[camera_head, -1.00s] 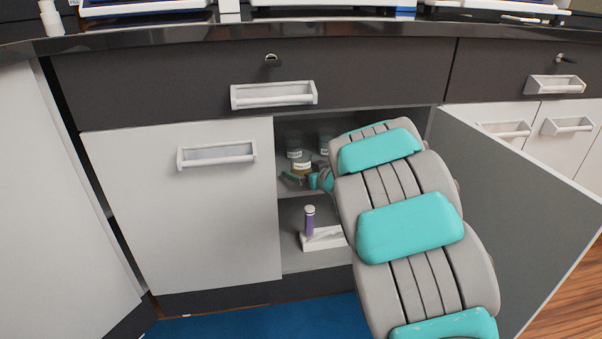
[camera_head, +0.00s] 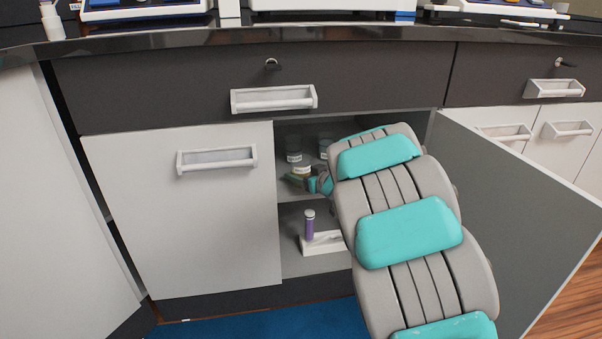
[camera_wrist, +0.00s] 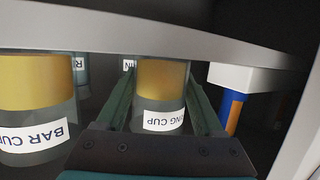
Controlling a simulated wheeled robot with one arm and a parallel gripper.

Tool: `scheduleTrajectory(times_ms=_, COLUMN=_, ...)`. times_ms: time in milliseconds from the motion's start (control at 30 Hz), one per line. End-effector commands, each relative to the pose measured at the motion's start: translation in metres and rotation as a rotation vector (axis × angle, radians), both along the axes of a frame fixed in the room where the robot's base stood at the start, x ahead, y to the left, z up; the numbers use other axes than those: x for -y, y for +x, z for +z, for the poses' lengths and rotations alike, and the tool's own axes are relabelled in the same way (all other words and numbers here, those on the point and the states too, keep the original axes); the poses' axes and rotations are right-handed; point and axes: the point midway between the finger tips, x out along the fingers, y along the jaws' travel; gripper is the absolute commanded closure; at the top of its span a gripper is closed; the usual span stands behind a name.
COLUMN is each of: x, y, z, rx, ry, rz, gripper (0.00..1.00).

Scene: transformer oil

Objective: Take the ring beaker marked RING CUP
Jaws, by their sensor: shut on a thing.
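The ring beaker (camera_wrist: 161,88), a clear cup with a yellow-amber band and a white label reading RING CUP, stands between the two fingers of my gripper (camera_wrist: 165,100) in the wrist view. The label appears upside down and partly cut off. My gripper is shut on this beaker. In the head view, my gripper (camera_head: 305,182) is inside the open cabinet at the upper shelf, and the beaker (camera_head: 302,171) shows only partly behind it. I cannot tell whether the beaker touches the shelf.
A beaker marked BAR CUP (camera_wrist: 35,100) stands close beside my gripper at left. More beakers (camera_head: 293,153) stand behind. A purple bottle (camera_head: 309,225) and a white holder (camera_head: 322,243) are on the lower shelf. The open cabinet door (camera_head: 520,215) stands right of my arm.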

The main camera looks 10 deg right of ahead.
Motion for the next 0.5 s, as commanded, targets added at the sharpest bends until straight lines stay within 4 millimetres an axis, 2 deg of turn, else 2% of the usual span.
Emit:
scheduleTrajectory(times_ms=33, x=0.0, y=0.0, z=0.0, rx=0.0, ry=0.0, rz=0.0, gripper=0.8)
scheduleTrajectory(times_ms=200, x=0.0, y=0.0, z=0.0, rx=0.0, ry=0.0, rz=0.0, gripper=0.96)
scheduleTrajectory(times_ms=500, x=0.0, y=0.0, z=0.01, rx=0.0, ry=0.001, rz=0.0, gripper=0.96)
